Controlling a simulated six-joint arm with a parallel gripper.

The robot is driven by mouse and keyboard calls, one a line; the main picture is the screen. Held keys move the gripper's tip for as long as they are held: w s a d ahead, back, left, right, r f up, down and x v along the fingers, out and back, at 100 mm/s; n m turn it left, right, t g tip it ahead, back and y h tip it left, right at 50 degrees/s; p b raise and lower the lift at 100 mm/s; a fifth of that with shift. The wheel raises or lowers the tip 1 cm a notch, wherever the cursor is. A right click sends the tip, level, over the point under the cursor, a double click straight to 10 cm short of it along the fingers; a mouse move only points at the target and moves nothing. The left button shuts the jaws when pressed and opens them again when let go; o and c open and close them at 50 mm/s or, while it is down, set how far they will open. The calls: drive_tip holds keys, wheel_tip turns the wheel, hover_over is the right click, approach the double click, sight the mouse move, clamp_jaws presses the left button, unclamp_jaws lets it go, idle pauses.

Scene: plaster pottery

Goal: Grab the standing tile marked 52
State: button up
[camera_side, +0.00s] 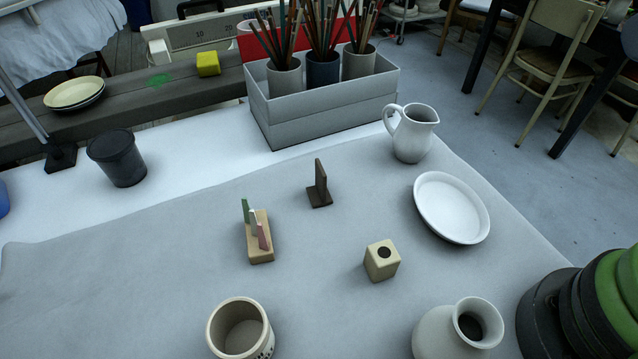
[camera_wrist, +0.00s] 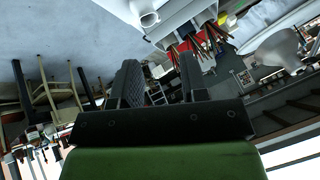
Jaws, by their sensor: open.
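A small wooden block (camera_side: 260,248) stands on the grey cloth, holding a green tile (camera_side: 246,211), a pale tile (camera_side: 254,222) and a pink tile (camera_side: 263,236) upright in a row. The tiles are seen nearly edge-on and no number can be read, so I cannot tell which is marked 52. My gripper (camera_wrist: 160,80) is open and empty in the wrist view, its two dark fingers apart. It points away from the tiles, which do not show in that view. In the side view only green and black parts of my arm show at the lower right.
A dark stand (camera_side: 319,197) with an upright back and a wooden cube with a hole (camera_side: 383,262) flank the block. A cup (camera_side: 222,337), vase (camera_side: 440,335), white plate (camera_side: 452,207), jug (camera_side: 410,138), dark pot (camera_side: 118,160) and grey brush box (camera_side: 325,110) surround them. Clear cloth lies between.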

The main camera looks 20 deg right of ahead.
drive_tip(key=m+g+h, duration=0.3)
drive_tip(key=m, duration=3.2)
hover_over(322, 170)
drive_tip(key=s, duration=0.4)
wheel_tip(322, 170, down, 18)
drive_tip(key=f, duration=0.1)
drive_tip(key=shift+n, duration=0.8)
drive_tip(key=x, duration=0.5)
drive_tip(key=shift+w+a, duration=0.2)
drive_tip(key=shift+a, duration=0.15)
drive_tip(key=shift+w+x, duration=0.15)
drive_tip(key=shift+x, duration=1.2)
drive_tip(key=shift+w+x, duration=0.2)
drive_tip(key=shift+x, duration=1.15)
drive_tip(key=shift+r, duration=0.2)
drive_tip(key=shift+c, duration=0.4)
